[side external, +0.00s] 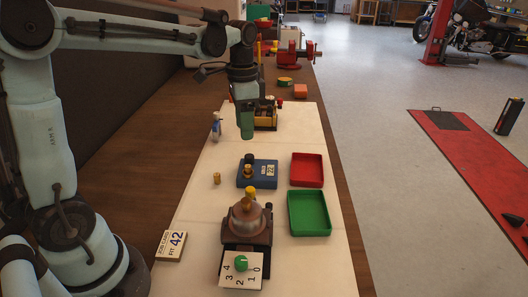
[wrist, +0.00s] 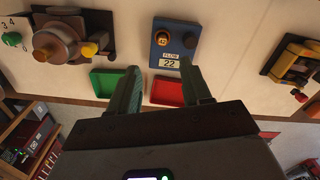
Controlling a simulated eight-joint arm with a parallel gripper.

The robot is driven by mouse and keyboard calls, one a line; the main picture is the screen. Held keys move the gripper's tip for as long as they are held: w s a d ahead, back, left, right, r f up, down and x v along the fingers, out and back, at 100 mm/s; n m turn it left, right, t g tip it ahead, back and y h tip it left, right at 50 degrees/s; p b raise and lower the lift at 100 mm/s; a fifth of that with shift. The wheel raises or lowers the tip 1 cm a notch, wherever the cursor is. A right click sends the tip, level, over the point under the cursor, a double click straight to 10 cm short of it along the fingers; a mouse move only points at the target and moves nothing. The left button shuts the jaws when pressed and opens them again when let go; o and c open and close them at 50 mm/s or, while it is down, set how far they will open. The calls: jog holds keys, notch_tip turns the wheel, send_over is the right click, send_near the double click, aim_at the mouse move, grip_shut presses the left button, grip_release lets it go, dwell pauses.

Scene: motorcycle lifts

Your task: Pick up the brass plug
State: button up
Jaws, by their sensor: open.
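A small brass plug (side external: 217,179) stands upright on the pale mat, left of the blue block (side external: 243,182) in the side view. A second brass-coloured piece (side external: 247,172) sits on the blue block beside a black knob (side external: 249,158); it also shows in the wrist view (wrist: 163,38), with a mark too small to read surely. The free-standing plug does not show in the wrist view. My gripper (side external: 247,136) points down above the mat, beyond the blue block, apart from both pieces. In the wrist view its fingers (wrist: 158,72) are spread with nothing between them.
A red tray (side external: 307,184) and a green tray (side external: 329,232) lie right of the block. A brown domed fixture (side external: 248,222) with a numbered dial stands nearer. A "FIT 42" sign (side external: 171,247) lies at left. A yellow-black device (side external: 266,120) and blue-white figure (side external: 216,127) stand farther back.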

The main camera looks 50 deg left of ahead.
send_over(248, 166)
jog(key=f, duration=0.6)
jog(key=shift+s+f, duration=0.25)
jog(key=shift+s, duration=0.05)
jog(key=shift+w+f, duration=0.15)
jog(key=shift+f, duration=1.15)
jog(key=shift+w+f, duration=0.1)
jog(key=shift+f, duration=1.2)
grip_shut()
